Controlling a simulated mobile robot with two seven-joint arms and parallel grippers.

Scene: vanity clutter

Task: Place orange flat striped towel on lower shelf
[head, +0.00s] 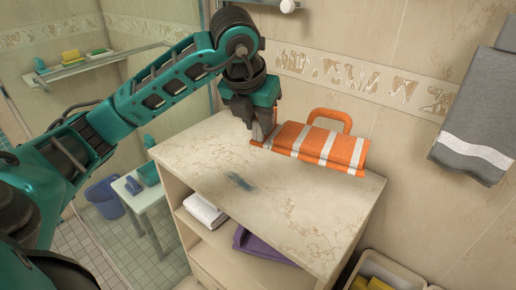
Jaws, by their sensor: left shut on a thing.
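The orange towel with white stripes (318,146) lies folded flat on the vanity's marble top, near the back wall, with an orange loop standing up behind it. My left gripper (260,132) points down at the towel's left end and is shut on it. The lower shelf (222,236) is the open space under the top, on the front side of the cabinet. My right gripper is not in view.
A folded white towel (205,211) and a purple towel (262,247) occupy the shelf space. A dark smudge (238,182) marks the marble top (300,208). A grey towel (477,125) hangs at right, above a bin (390,270) with yellow items.

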